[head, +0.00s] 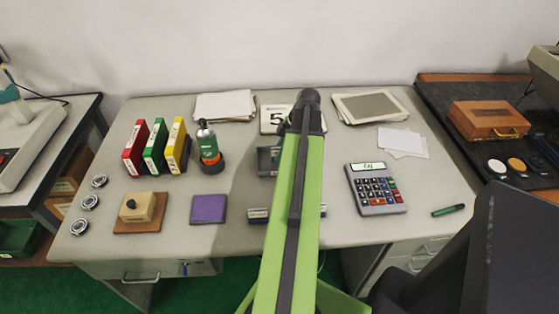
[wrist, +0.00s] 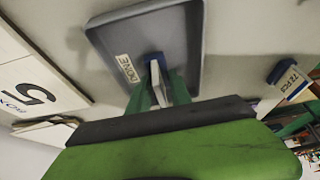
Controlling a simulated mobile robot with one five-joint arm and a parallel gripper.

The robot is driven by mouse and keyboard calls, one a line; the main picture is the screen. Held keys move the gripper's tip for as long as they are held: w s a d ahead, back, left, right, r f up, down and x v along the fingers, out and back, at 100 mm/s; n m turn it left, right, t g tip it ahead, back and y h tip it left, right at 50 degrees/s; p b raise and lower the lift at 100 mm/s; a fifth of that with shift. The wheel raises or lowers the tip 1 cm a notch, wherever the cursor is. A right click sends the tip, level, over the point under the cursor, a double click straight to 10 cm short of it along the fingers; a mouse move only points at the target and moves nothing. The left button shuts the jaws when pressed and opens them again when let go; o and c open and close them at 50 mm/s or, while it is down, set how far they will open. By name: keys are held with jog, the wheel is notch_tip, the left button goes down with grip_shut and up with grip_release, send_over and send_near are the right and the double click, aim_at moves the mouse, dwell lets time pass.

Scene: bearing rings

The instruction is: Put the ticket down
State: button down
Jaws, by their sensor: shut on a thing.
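A small ticket (wrist: 158,76), white with a blue end, stands between the green fingers of my gripper (wrist: 160,90) in the wrist view. The gripper is shut on it. Behind it in that view is a grey tray (wrist: 193,50) labelled DONE; I cannot tell whether the ticket touches it. In the head view the tray (head: 265,160) shows just left of my green arm, partly hidden by it. My gripper and the ticket are hidden behind the arm there.
A date block (head: 270,119) stands behind the tray. A green bottle-shaped thing on an orange base (head: 211,164) and the binders (head: 155,145) stand left. A calculator (head: 376,188) lies right. A purple pad (head: 208,209) lies front left.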

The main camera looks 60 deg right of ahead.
jog(key=shift+f, duration=0.75)
jog(key=c, duration=1.2)
grip_release()
jog(key=shift+r, duration=0.1)
jog(key=shift+o, duration=0.2)
jog(key=shift+r, duration=0.1)
jog(key=shift+r+p, duration=0.3)
jog(key=shift+p, duration=0.1)
jog(key=p+v, duration=1)
jog(key=v, duration=0.1)
jog(key=shift+r+p, duration=0.25)
jog(key=shift+p, duration=0.05)
jog(key=shift+s+d, duration=0.1)
jog(key=shift+s, duration=0.05)
